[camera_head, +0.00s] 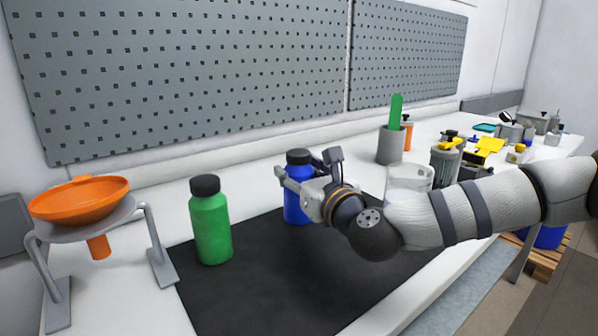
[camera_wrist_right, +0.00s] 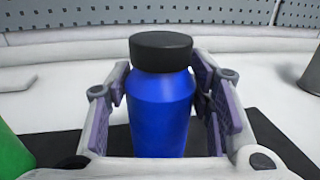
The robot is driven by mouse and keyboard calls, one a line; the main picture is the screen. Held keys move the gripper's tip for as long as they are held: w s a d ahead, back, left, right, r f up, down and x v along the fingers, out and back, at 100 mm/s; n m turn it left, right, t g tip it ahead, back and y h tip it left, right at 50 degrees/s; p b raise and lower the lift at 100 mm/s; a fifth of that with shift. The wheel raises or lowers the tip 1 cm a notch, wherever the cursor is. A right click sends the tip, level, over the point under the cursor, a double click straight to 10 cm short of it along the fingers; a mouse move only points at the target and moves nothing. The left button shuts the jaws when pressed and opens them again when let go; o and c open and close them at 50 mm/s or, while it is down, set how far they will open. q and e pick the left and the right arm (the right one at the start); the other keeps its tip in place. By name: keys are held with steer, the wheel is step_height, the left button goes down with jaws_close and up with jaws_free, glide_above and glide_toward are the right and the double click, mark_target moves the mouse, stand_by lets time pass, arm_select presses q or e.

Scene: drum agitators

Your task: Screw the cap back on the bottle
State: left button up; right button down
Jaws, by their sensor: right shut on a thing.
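A blue bottle (camera_head: 297,205) with a black cap (camera_head: 298,157) stands upright on the black mat (camera_head: 300,285). The right wrist view shows the blue bottle (camera_wrist_right: 160,115) close up, with its black cap (camera_wrist_right: 161,51) sitting level on top. My right gripper (camera_head: 307,170) is shut on the blue bottle, one finger on each side of its upper body below the cap. A green bottle (camera_head: 211,228) with a black cap (camera_head: 205,185) stands upright on the mat to the left. Whether either cap is tight cannot be told. My left gripper is not in view.
An orange funnel (camera_head: 80,200) sits in a grey stand (camera_head: 150,238) at the left. A grey cup (camera_head: 391,146) with a green tool and a clear beaker (camera_head: 409,178) stand to the right. The mat's front is clear. A pegboard (camera_head: 190,70) backs the table.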

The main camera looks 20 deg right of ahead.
steer(key=shift+f, duration=0.3)
steer(key=c, duration=0.8)
jaws_free()
steer(key=shift+r, duration=0.1)
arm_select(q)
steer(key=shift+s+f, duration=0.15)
arm_select(e)
steer(key=shift+o, duration=0.2)
steer(key=shift+r, duration=0.1)
steer(key=shift+s+r, duration=0.15)
steer(key=shift+r, duration=0.1)
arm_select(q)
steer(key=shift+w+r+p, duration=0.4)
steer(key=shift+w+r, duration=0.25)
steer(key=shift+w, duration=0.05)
arm_select(e)
steer(key=s+d, duration=0.2)
steer(key=s, duration=0.9)
steer(key=shift+s+f, duration=0.15)
steer(key=shift+s, duration=0.15)
